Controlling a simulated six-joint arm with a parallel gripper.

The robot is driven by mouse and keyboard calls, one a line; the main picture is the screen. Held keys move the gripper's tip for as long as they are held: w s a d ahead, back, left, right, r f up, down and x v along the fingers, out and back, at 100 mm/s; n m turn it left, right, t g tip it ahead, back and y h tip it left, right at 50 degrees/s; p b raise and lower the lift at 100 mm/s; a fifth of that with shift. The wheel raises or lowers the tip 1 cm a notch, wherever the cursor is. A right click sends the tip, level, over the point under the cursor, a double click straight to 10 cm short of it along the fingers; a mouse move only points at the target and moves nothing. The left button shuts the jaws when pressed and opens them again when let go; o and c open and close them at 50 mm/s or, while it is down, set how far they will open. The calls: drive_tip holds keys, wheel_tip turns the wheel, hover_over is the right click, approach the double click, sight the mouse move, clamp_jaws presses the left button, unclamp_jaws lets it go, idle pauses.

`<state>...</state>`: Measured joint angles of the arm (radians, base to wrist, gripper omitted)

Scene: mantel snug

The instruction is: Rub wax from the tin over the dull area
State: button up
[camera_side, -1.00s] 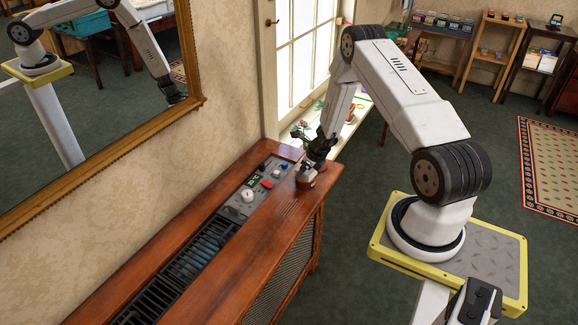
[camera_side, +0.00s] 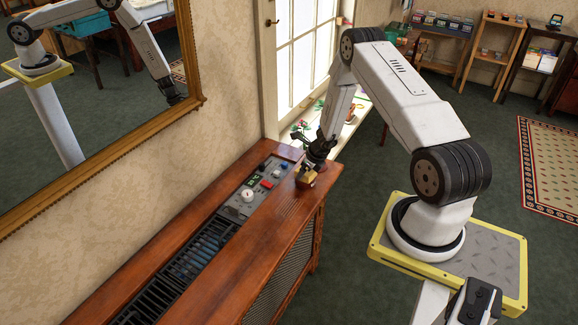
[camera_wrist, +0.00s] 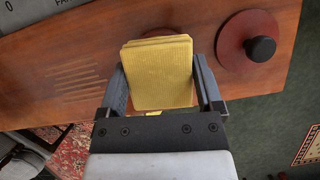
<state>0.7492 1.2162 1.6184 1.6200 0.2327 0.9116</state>
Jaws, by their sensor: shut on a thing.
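My gripper (camera_wrist: 161,92) is shut on a yellow ribbed pad (camera_wrist: 157,70), which sits between its two dark fingers. In the side view my gripper (camera_side: 312,163) is over the window end of the wooden cabinet top, with the yellow pad (camera_side: 306,179) low at the wood. I cannot tell whether they touch. A dark red round piece with a black knob (camera_wrist: 232,38) lies right of the pad in the wrist view. Another reddish round edge (camera_wrist: 160,32) shows behind the pad, mostly hidden; I cannot tell whether it is the tin. Pale parallel streaks (camera_wrist: 75,82) mark the wood to the left.
A grey control panel (camera_side: 249,197) with knobs and a red button is set into the cabinet top (camera_side: 235,262), beside a dark slatted grille (camera_side: 185,268). A gilt-framed mirror (camera_side: 195,103) hangs behind. A window sill with small items is beyond the cabinet's end.

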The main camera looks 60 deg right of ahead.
idle(0.3)
drive_tip(key=shift+r, duration=3.5)
drive_tip(key=shift+w+a+r+n, duration=0.3)
drive_tip(key=shift+w+a+n, duration=0.2)
drive_tip(key=shift+a+n, duration=0.1)
drive_tip(key=w+a+r+n+g+y, duration=0.2)
drive_tip(key=w+a+r+n, duration=0.15)
drive_tip(key=a+n, duration=0.5)
drive_tip(key=w+a+r+n+g+y, duration=0.2)
drive_tip(key=a+r+n+y, duration=0.15)
drive_tip(key=a+n, duration=0.5)
drive_tip(key=s+a+r+n+g+h, duration=0.4)
drive_tip(key=a+r+n, duration=0.5)
drive_tip(key=n, duration=1)
drive_tip(key=s+a+h, duration=0.1)
drive_tip(key=s+a, duration=0.1)
drive_tip(key=a, duration=0.1)
drive_tip(key=shift+a+r+g, duration=0.15)
drive_tip(key=shift+r+g, duration=0.25)
